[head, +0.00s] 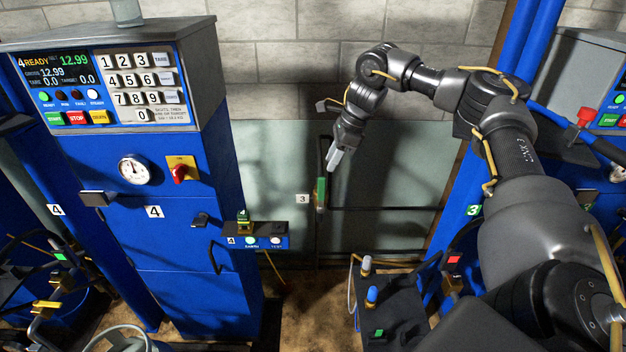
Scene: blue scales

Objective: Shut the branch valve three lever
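A green lever (321,191) stands upright on the dark pipework at the back wall, beside a white plate marked 3 (303,199). It looks like the branch valve three lever, and it lies roughly in line with the vertical pipe. My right gripper (333,163) hangs just above and slightly right of the lever, pointing down. Its pale fingers look close together, but I cannot tell whether they are open or shut. A small gap shows between the fingertips and the lever in the picture; the depth between them is unclear. My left gripper is not in view.
A blue scale cabinet (165,235) marked 4 fills the left, with a keypad panel (110,85) on top. A small dark shelf (262,228) juts from its right side. Blue uprights stand at right.

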